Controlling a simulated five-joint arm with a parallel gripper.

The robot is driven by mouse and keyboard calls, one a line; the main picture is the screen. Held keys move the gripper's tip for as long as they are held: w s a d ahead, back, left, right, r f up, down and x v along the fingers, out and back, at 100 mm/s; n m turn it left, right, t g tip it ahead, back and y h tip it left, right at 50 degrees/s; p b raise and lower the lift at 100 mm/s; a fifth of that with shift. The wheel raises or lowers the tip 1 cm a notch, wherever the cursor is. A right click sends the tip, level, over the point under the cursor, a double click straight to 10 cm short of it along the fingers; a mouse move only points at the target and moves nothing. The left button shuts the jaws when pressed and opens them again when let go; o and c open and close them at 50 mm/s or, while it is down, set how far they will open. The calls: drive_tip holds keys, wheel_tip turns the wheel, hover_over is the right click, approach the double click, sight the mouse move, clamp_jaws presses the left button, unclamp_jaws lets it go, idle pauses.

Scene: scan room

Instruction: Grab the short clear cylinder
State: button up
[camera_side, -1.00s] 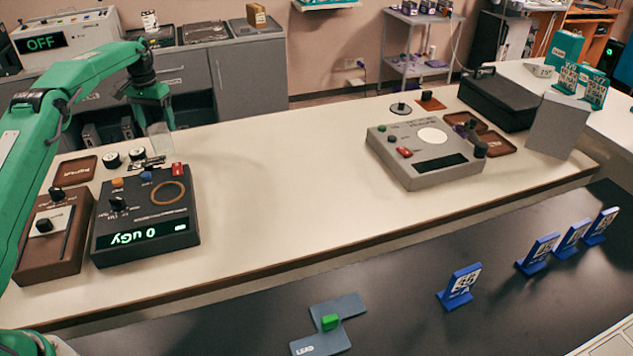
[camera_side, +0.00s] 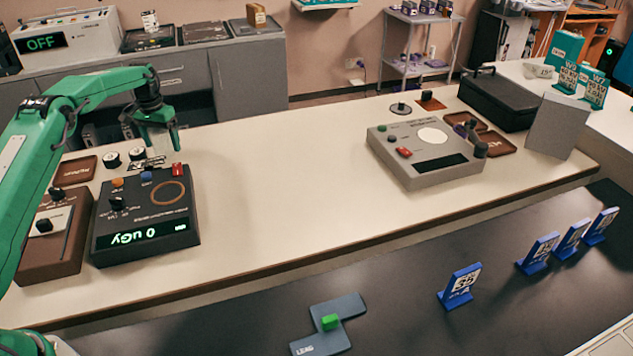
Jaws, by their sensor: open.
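My gripper (camera_side: 161,146) is open and points down over the left back part of the cream bench. Its fingers sit where a short clear cylinder showed a second ago. The cylinder cannot be made out clearly now; the fingers cover its place, and I cannot tell whether they touch it.
A dark meter reading 0 uGy (camera_side: 145,240) stands just in front of my gripper, with small black-and-white round pieces (camera_side: 111,160) and a brown tray (camera_side: 76,170) to the left. A grey device (camera_side: 425,155) stands farther right. The bench middle is clear.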

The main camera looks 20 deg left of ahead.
drive_tip(key=shift+f, duration=0.4)
drive_tip(key=c, duration=1.3)
